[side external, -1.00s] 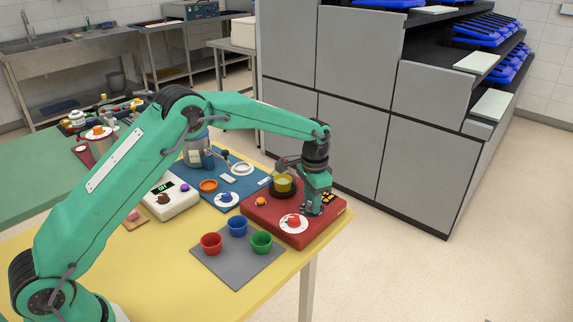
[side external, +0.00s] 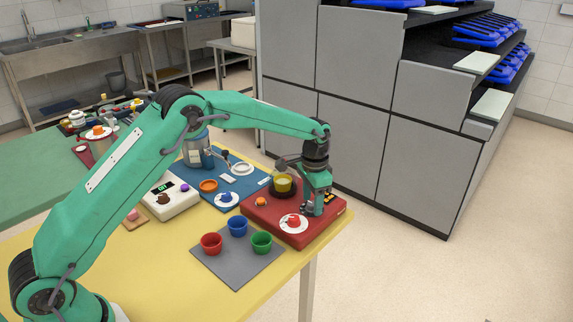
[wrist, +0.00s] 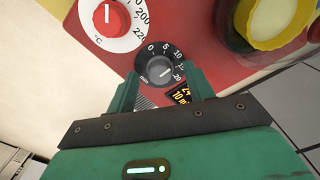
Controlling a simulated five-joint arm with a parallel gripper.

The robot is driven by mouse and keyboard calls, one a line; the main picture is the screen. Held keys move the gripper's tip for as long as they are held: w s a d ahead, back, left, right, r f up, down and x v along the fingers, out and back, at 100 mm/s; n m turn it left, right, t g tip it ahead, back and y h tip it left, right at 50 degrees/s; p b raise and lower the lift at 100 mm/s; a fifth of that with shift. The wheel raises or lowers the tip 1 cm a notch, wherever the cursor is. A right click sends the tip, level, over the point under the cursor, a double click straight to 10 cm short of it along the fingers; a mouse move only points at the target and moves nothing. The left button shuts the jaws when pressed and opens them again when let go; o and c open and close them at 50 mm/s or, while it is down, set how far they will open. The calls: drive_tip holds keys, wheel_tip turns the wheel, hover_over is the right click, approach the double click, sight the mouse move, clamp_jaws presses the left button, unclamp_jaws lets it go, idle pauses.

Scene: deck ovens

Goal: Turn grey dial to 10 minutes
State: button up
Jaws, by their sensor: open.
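The grey dial (wrist: 160,71) sits on the red panel in the wrist view. Its scale shows 0, 5, 10 and 20, with "min" beside it. A light mark on its knob points to the right, toward the upper numbers; I cannot read the exact setting. My gripper (wrist: 160,92) is open, with one finger on each side of the dial's lower part. Whether the fingers touch it I cannot tell. In the side external view my gripper (side external: 312,212) points down at the red unit (side external: 272,227) and hides the dial. A small display (wrist: 181,95) beside the dial shows "10 m" on its lower line.
A red knob (wrist: 108,17) on a white °C scale is beside the dial. Red, blue and green cups stand on a grey mat (side external: 235,274) in front.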

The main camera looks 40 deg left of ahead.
sight(312, 203)
wheel_tip(312, 203, up, 7)
drive_tip(key=shift+r, duration=0.35)
idle(0.5)
drive_tip(key=s+a+r+n+t, duration=0.1)
drive_tip(key=s+a+r, duration=0.1)
drive_tip(key=s+r, duration=0.65)
drive_tip(key=s+a+r+n+t, duration=0.2)
drive_tip(key=s+a+r, duration=0.1)
drive_tip(key=s+r, duration=0.5)
drive_tip(key=s+a+f+n+t, duration=0.1)
drive_tip(key=s+f, duration=0.1)
drive_tip(key=s, duration=0.8)
drive_tip(key=s+a+f+n+t, duration=0.1)
drive_tip(key=s+f, duration=0.1)
drive_tip(key=s, duration=0.7)
drive_tip(key=shift+s+a+t, duration=0.25)
drive_tip(key=shift+s+t, duration=0.05)
drive_tip(key=shift+s, duration=0.1)
